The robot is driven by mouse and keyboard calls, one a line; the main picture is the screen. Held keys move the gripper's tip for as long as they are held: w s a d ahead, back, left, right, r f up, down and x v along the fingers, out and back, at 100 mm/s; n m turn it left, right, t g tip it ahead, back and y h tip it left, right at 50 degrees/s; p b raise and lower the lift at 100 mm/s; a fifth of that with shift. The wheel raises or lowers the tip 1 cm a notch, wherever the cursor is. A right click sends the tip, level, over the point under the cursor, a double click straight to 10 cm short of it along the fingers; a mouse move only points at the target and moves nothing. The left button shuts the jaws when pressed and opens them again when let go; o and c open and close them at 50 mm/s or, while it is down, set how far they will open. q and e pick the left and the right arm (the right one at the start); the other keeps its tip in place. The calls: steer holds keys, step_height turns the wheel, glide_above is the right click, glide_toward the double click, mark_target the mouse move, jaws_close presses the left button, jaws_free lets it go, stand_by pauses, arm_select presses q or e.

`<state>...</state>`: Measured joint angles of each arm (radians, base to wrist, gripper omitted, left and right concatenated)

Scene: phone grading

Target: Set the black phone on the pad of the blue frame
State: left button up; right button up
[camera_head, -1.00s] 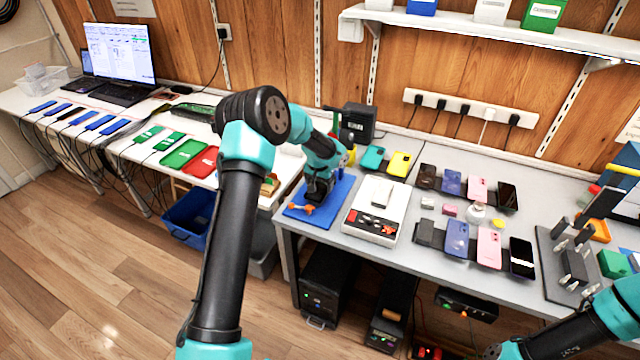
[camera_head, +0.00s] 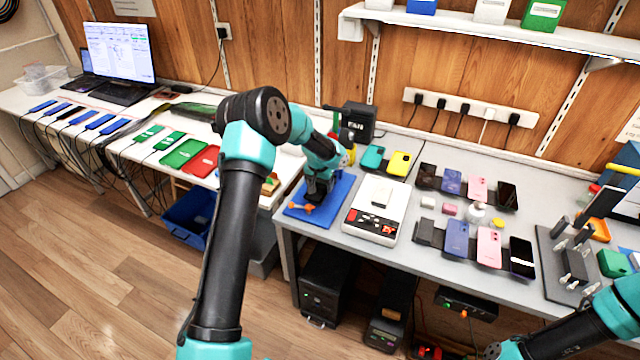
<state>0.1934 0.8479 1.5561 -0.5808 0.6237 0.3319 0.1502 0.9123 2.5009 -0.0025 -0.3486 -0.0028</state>
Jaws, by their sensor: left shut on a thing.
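My left gripper (camera_head: 318,191) is low over the blue mat (camera_head: 334,208) at the left end of the grey table. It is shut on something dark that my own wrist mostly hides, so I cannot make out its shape. Black phones stand at the right end of the phone rows, one in the back row (camera_head: 508,194) and one in front (camera_head: 522,256). Several slim blue frames (camera_head: 101,122) lie in a row on the white bench at the left, one (camera_head: 76,117) looking darker on top. My right gripper is out of view; only my right arm shows at bottom right.
A white scale (camera_head: 377,212) stands right of the mat. Teal (camera_head: 373,158) and yellow (camera_head: 399,164) phones lie behind. A green tray (camera_head: 183,154) and a red tray (camera_head: 207,161) are on the white bench. A grey stand (camera_head: 567,262) is at far right.

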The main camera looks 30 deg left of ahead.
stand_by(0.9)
arm_select(q)
steer(key=o, duration=1)
steer(key=shift+r, duration=0.6)
stand_by(0.3)
steer(key=shift+r, duration=3.45)
